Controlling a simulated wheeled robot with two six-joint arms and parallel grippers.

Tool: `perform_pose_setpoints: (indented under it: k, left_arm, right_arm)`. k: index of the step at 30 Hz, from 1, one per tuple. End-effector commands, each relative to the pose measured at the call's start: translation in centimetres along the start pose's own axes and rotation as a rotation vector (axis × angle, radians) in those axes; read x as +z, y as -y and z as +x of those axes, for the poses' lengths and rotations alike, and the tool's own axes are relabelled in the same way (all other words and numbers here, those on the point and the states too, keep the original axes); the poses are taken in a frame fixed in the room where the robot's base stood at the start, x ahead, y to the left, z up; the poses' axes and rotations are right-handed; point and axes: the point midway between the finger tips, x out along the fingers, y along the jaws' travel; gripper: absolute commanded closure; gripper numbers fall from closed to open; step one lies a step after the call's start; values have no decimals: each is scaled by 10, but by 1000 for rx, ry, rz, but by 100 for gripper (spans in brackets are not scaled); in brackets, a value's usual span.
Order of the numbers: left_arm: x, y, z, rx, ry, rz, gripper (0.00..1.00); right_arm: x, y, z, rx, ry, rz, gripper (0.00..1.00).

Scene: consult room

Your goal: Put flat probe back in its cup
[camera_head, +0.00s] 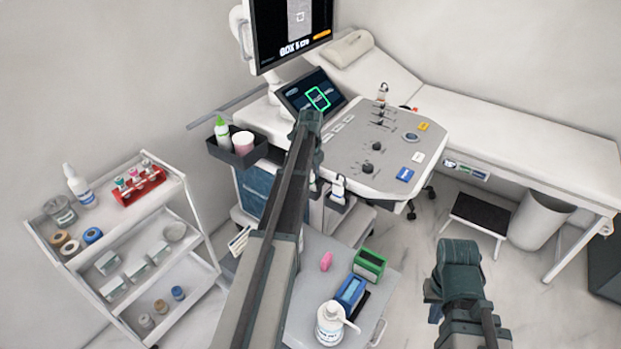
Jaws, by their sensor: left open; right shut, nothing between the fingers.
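A white probe (338,187) sits at the near edge of the ultrasound console (345,150), below its panel. Another white probe (382,93) stands at the console's far side. I cannot tell which one is the flat probe, and the cups are too small to make out. My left gripper (309,120) is open at the end of its long arm, just in front of the console's touchscreen (300,88); its fingers are hard to see and nothing shows in it. My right gripper (437,313) is low at the right, shut and empty, partly hidden by its own wrist, away from both probes.
A cart (330,243) in front holds a pump bottle (330,325), a blue box (350,292), a green box (369,264) and a pink item (326,261). A shelf trolley (180,190) stands left, an exam couch (520,130) right.

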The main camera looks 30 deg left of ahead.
Motion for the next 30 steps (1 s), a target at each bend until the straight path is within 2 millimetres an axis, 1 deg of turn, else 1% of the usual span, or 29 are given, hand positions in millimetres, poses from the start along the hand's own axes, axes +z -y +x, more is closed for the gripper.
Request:
perform_pose_setpoints:
  k: [8, 24, 27, 30]
  left_arm:
    - [0, 0, -32, 0, 0, 0, 34]
    - [0, 0, -114, 0, 0, 0, 34]
    - [0, 0, -126, 0, 0, 0, 34]
    - [0, 0, -133, 0, 0, 0, 34]
  right_arm:
    - [2, -3, -32, 0, 0, 0, 100]
    - [7, -11, -114, 0, 0, -1, 100]
    - [7, -12, -125, 0, 0, -1, 100]
    - [8, -13, -132, 0, 0, -2, 100]
